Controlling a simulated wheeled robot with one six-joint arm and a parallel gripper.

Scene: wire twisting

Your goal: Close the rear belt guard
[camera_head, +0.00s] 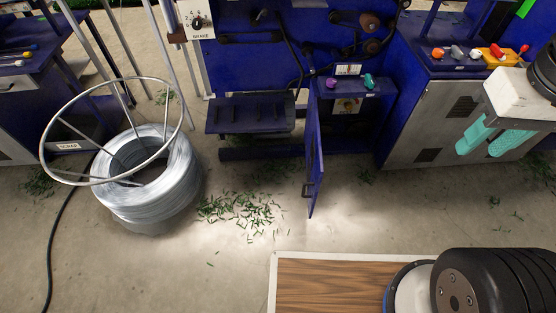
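A blue hinged guard panel (315,158) stands swung out from the blue machine, seen nearly edge-on. A small dark handle (307,190) is on its lower left side. I take it for the rear belt guard; no label on it is readable. Behind it, to the right, is an open bay (348,112) with a shelf and a knob panel. My gripper (493,139) has teal fingers and hangs at the right, in front of the grey cabinet. Its fingers are apart with a gap between them and hold nothing visible. It is well to the right of the panel, not touching it.
A wire coil (150,185) with a metal ring frame stands at left. Green clippings (240,212) litter the floor left of the panel. A grey cabinet (435,125) with tools on its blue top stands right. The floor right of the panel (375,215) is mostly clear.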

